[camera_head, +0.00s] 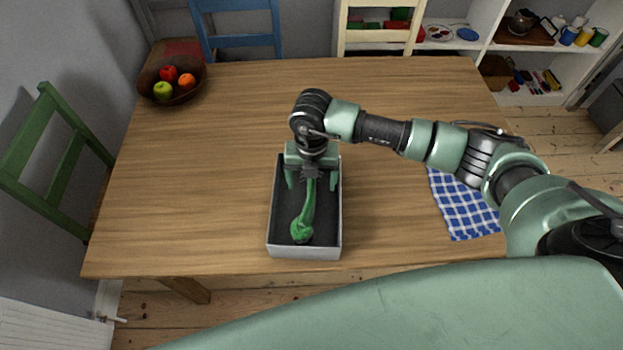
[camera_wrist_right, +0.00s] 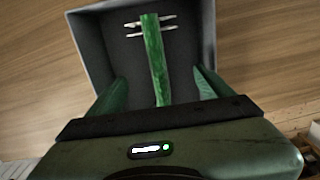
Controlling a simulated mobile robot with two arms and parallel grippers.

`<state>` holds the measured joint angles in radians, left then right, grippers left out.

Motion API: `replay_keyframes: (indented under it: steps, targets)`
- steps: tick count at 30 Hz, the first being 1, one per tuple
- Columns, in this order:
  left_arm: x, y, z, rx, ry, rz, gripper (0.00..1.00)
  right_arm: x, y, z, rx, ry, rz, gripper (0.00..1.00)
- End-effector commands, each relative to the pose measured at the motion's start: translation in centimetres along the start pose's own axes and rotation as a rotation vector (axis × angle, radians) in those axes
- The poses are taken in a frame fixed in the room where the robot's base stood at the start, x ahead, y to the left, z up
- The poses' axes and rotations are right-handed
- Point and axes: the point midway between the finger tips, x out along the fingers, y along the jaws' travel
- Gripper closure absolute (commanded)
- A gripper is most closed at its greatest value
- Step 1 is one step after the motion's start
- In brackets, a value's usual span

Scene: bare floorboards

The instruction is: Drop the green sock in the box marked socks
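The green sock (camera_head: 305,215) is long and thin with a bunched near end. It shows inside the outline of the grey open box (camera_head: 272,245); I cannot tell if all of it rests on the box floor. My right gripper (camera_head: 311,182) is over the far part of the box, its fingers spread apart on either side of the sock. In the right wrist view the sock (camera_wrist_right: 154,55) runs between the open fingers (camera_wrist_right: 162,88), touching neither. White marks inside the box (camera_wrist_right: 88,35) are partly covered by the sock and unreadable. My left gripper is not in view.
The box stands on a wooden table (camera_head: 210,150). A fruit bowl (camera_head: 187,96) is at the far left and a blue checked cloth (camera_head: 462,210) at the right. Chairs stand around the table.

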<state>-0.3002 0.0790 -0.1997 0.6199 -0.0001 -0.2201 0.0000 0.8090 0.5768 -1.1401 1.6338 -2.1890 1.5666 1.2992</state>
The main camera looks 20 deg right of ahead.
Motion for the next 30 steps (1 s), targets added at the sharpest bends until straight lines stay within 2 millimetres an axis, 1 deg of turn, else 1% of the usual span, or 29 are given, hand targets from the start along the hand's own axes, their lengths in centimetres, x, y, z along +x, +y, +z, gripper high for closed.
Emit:
replay_keyframes:
  steps: [2, 5, 12, 16, 21, 30]
  targets:
    - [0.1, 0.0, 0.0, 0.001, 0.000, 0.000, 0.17, -0.3, 0.0, 0.1, 0.000, -0.001, 0.001, 0.19]
    - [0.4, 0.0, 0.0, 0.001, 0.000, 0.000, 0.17, -1.3, 0.1, 0.1, -0.001, -0.004, 0.003, 0.19]
    - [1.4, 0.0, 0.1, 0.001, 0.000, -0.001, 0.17, -5.3, 0.0, 0.1, -0.002, -0.005, 0.002, 0.19]
    - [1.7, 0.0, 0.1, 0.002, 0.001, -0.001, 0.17, -7.0, 0.0, 0.1, 0.000, -0.003, 0.001, 0.19]
    - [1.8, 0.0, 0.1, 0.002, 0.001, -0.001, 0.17, -7.8, 0.0, 0.0, -0.001, 0.000, 0.000, 0.19]
    - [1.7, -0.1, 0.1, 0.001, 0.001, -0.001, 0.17, -7.8, 0.0, 0.0, 0.000, 0.000, 0.000, 0.19]
